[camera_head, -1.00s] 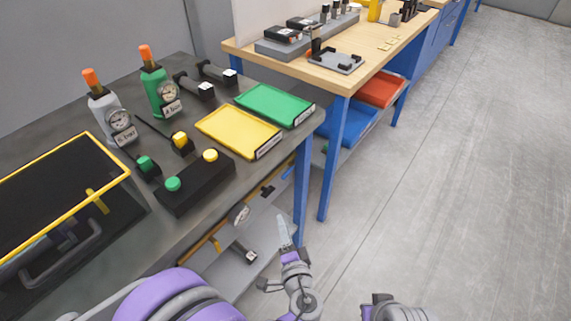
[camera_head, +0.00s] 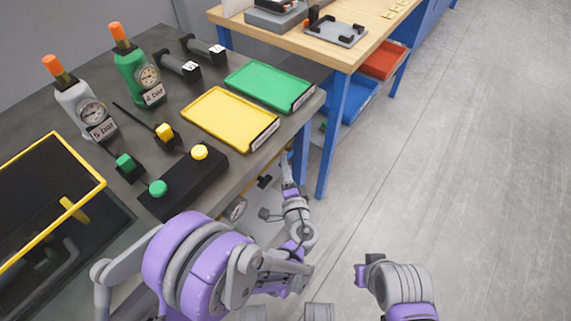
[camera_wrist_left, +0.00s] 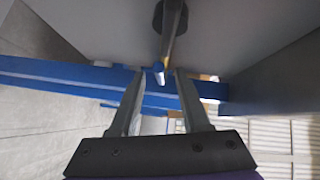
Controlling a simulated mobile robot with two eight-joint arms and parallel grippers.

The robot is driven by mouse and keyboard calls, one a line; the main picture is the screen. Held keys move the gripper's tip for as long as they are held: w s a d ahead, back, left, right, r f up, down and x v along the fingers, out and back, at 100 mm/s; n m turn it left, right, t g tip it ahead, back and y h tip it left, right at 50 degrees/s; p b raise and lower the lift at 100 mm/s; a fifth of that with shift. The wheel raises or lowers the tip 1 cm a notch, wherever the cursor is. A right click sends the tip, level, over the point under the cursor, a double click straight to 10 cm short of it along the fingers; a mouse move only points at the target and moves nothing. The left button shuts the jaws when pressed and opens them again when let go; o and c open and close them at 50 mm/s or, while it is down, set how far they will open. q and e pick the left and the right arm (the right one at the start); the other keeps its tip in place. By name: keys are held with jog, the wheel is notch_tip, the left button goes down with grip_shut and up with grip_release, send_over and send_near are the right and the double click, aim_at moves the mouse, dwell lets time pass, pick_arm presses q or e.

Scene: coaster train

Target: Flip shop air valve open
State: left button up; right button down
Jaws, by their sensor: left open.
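My left gripper (camera_head: 287,168) is beside the front edge of the dark workbench, below its top. In the left wrist view its two fingers (camera_wrist_left: 159,75) are open and apart. A small blue-ended part (camera_wrist_left: 158,67), which looks like the air valve's handle, shows between and beyond the fingertips. A yellow band and a grey pipe (camera_wrist_left: 172,35) run from it to a dark round fitting. I cannot tell how far it is from the fingers or which way the handle is turned.
The bench carries a yellow tray (camera_head: 228,117), a green tray (camera_head: 270,86), a black button box (camera_head: 184,182) and two gauge-topped bottles. A blue table leg (camera_head: 334,135) stands close beyond my left gripper. The floor (camera_head: 460,180) on the right is clear.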

pick_arm(q)
jog(key=shift+w+a, duration=0.1)
jog(key=shift+w, duration=0.5)
grip_shut()
jog(key=shift+r+m+g+p, duration=0.25)
jog(key=shift+m+g+p, duration=0.15)
jog(key=shift+g+p, duration=0.1)
